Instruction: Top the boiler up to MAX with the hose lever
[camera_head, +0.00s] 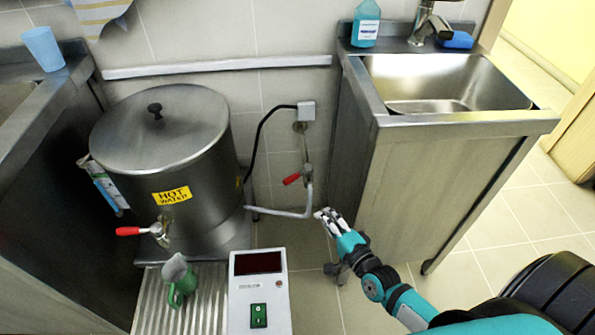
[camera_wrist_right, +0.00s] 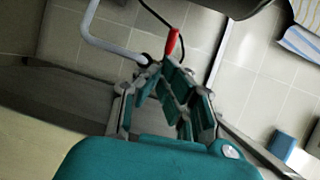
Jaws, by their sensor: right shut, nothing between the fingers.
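The boiler (camera_head: 160,140) is a large steel pot with a lid, a yellow HOT WATER label and a red-handled tap (camera_head: 130,231) low at its front. A level gauge (camera_head: 105,188) shows on its left side, too small to read. The red hose lever (camera_head: 292,178) sits on a valve by the wall. The grey hose (camera_head: 290,212) runs from that valve to the boiler's base. My right gripper (camera_head: 324,215) is shut and empty, right of the hose and below the lever. In the right wrist view, the lever (camera_wrist_right: 172,42) shows beyond my right fingers (camera_wrist_right: 176,85). My left gripper is out of view.
A steel sink cabinet (camera_head: 410,180) stands close to the right of my right gripper. A black cable (camera_head: 257,135) runs to a wall box (camera_head: 306,110).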

